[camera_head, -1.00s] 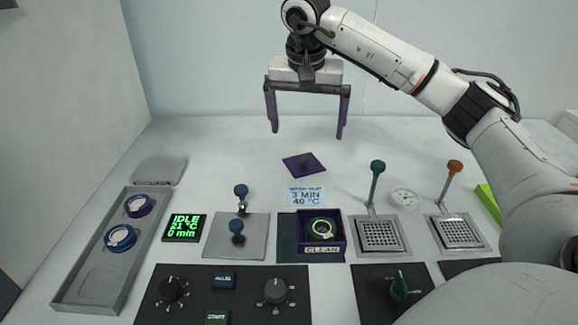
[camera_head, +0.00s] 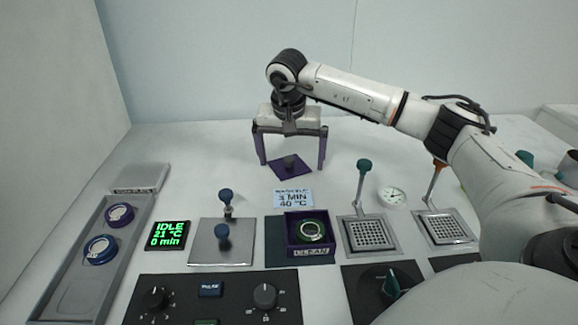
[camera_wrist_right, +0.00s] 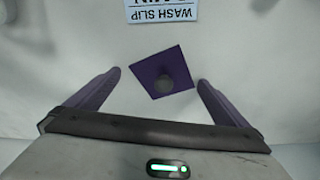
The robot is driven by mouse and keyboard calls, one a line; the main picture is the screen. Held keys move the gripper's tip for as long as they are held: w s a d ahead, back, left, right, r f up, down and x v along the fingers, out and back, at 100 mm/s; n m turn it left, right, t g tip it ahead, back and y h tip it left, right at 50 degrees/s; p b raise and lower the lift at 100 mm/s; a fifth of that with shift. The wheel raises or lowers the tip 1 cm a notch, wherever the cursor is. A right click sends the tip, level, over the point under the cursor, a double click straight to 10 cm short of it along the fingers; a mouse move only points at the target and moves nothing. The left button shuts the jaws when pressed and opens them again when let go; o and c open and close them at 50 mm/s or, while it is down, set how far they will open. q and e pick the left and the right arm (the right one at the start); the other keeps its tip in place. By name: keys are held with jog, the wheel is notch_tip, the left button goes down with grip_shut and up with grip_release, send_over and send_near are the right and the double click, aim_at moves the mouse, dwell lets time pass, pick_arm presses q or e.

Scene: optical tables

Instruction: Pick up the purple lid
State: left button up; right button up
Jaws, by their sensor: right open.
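The purple lid (camera_head: 284,171) is a flat square plate with a dark round knob in its middle. It lies on the white table behind the wash slip. It also shows in the right wrist view (camera_wrist_right: 150,66), turned at an angle, with its grey knob in view. My right gripper (camera_head: 292,166) is open, with its two purple fingers pointing down on either side of the lid. In the right wrist view the open fingers (camera_wrist_right: 158,80) are spread wider than the lid, and nothing is between them but the view of the lid. My left gripper does not show.
The wash slip (camera_head: 293,197) lies in front of the lid. A purple box (camera_head: 292,246) marked CLEAN holds a green-rimmed ring (camera_head: 311,231). Levers with a teal knob (camera_head: 364,165) and an orange knob stand to the right. A grey tray (camera_head: 60,285) lies at left.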

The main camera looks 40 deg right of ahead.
jog(key=shift+c, duration=0.3)
jog(key=shift+s, duration=0.1)
grip_shut()
